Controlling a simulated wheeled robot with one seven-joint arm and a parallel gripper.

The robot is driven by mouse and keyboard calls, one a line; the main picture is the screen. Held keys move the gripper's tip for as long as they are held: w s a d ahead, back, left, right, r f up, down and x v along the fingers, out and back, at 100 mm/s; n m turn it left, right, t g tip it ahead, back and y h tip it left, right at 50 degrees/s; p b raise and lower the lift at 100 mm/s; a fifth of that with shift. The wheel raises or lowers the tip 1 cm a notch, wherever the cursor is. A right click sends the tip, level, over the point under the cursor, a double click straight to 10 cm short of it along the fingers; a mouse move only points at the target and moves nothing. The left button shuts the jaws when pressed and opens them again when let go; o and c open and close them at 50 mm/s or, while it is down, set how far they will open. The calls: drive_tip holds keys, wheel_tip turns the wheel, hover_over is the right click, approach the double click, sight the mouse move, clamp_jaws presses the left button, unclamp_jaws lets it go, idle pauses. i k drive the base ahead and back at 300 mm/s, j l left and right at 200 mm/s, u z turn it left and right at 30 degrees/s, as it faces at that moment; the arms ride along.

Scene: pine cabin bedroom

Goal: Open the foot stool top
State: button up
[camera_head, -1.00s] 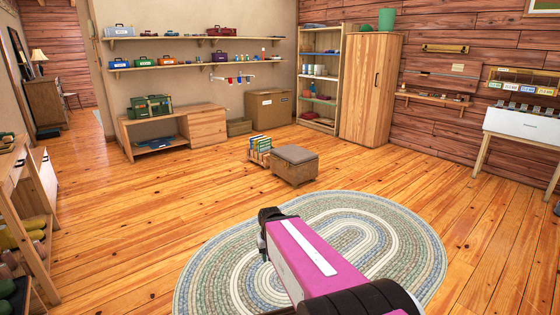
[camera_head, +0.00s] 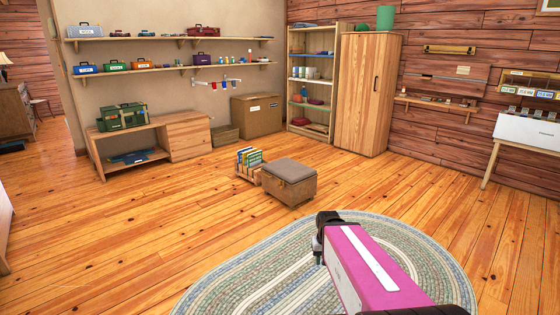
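The foot stool (camera_head: 289,183) stands on the wooden floor just beyond the rug, near the middle of the view. It is a brown box with a grey-brown padded top (camera_head: 288,170), and the top is down. My gripper (camera_head: 320,237) is at the far end of my pink arm link, low and right of centre over the rug. It is nearer to me than the stool and apart from it. Its fingers are dark and small, so I cannot tell whether they are open or shut.
A wooden rack of books (camera_head: 249,165) stands close beside the stool's left. An oval braided rug (camera_head: 235,283) lies in front. A wooden cabinet (camera_head: 366,95), a cardboard box (camera_head: 257,115) and a low bench (camera_head: 187,138) line the back.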

sight(293, 173)
drive_tip(key=i+l, duration=0.15)
drive_tip(key=i, duration=1.05)
drive_tip(key=i+l+z, duration=0.1)
drive_tip(key=i, duration=1.1)
drive_tip(key=i+l+u, duration=0.1)
drive_tip(key=i+u, duration=0.15)
drive_tip(key=i, duration=0.25)
drive_tip(key=i+l+u, duration=0.2)
drive_tip(key=i, duration=0.3)
drive_tip(key=i+l+u, duration=0.25)
drive_tip(key=i, duration=0.2)
